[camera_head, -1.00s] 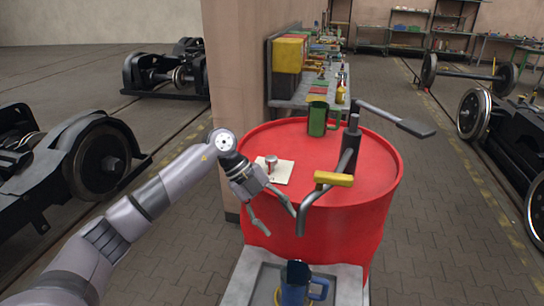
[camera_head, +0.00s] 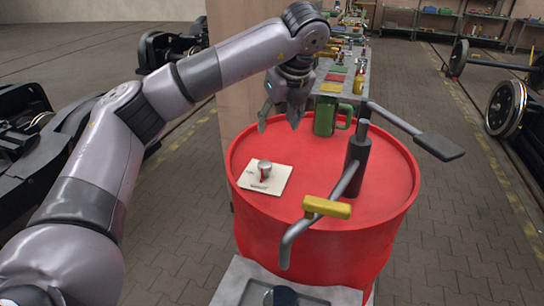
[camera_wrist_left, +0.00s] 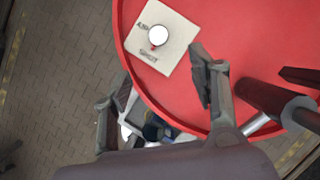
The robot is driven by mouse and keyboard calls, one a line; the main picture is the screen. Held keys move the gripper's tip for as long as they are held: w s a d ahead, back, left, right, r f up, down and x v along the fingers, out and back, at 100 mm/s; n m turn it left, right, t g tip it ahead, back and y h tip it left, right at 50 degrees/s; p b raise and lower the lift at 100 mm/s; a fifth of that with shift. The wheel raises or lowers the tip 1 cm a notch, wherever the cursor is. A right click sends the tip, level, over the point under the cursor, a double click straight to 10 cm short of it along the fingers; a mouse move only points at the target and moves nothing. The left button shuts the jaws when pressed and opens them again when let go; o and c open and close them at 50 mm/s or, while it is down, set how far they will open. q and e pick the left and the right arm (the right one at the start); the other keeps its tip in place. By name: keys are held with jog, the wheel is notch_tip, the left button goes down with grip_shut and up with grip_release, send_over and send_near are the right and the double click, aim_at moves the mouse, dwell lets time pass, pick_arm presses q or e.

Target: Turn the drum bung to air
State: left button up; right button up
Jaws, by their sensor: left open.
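The drum bung (camera_head: 265,168), a small silver knob with a red mark, sits on a pale square card (camera_head: 268,186) on top of the red drum (camera_head: 318,168). In the left wrist view the bung (camera_wrist_left: 158,37) looks like a bright disc. Its red mark lies on the side towards the card's lower word, which looks like "SHUT"; a smaller word at the left is hard to read. My left gripper (camera_head: 280,112) is open and empty, fingers pointing down, above the drum's back left, apart from the bung. My right gripper is out of view.
A green mug (camera_head: 325,117) stands at the drum's back. A grey tray (camera_head: 232,285) sits in front. A pillar stands behind left.

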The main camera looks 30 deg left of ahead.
pick_arm(q)
send_near(265, 164)
jog(key=p+x, duration=0.2)
jog(key=x, duration=0.6)
jog(key=shift+a, duration=0.1)
jog(key=shift+w+a+f, duration=0.1)
jog(key=shift+w+f, duration=0.05)
jog(key=shift+f, duration=0.3)
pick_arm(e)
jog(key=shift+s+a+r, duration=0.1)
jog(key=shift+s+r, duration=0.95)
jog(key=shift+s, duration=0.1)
pick_arm(q)
jog(key=c, duration=1.1)
jog(key=shift+c, duration=0.3)
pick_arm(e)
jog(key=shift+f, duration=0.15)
